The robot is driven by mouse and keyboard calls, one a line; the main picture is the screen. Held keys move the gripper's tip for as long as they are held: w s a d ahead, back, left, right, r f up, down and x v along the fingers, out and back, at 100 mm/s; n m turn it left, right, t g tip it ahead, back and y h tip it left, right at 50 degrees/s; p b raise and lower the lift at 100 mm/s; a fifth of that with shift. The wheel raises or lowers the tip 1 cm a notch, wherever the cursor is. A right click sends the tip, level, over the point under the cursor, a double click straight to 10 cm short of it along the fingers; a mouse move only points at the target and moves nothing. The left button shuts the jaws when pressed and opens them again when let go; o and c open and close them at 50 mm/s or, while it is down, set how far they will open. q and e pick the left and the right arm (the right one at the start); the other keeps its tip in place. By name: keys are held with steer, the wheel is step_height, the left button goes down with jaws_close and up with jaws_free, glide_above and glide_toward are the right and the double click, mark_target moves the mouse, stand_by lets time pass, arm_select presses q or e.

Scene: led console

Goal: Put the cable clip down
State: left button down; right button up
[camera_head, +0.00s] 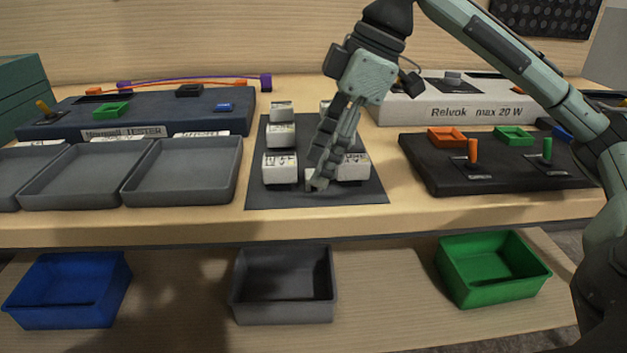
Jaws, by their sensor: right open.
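My right gripper (320,182) reaches down from the upper right over the dark mat (262,198) in the middle of the table. It is open, with its fingertips low near the mat's front, between the white labelled blocks. One white block (280,168) stands left of the fingers; another white block (352,168) is just right of them and partly hidden by them. I cannot make out a cable clip for certain. My left gripper is not in view.
Grey trays (182,172) stand left of the mat, before the dark tester console (62,127). A black switch panel (435,172) and a white console (430,108) are to the right. Blue (70,290), grey (284,285) and green (492,268) bins sit on the lower shelf.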

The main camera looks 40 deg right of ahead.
steer(key=shift+x, duration=0.9)
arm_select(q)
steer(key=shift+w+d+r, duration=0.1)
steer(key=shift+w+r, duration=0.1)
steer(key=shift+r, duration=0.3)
arm_select(e)
steer(key=shift+c, duration=0.2)
steer(key=c, duration=0.9)
steer(key=shift+r, duration=0.2)
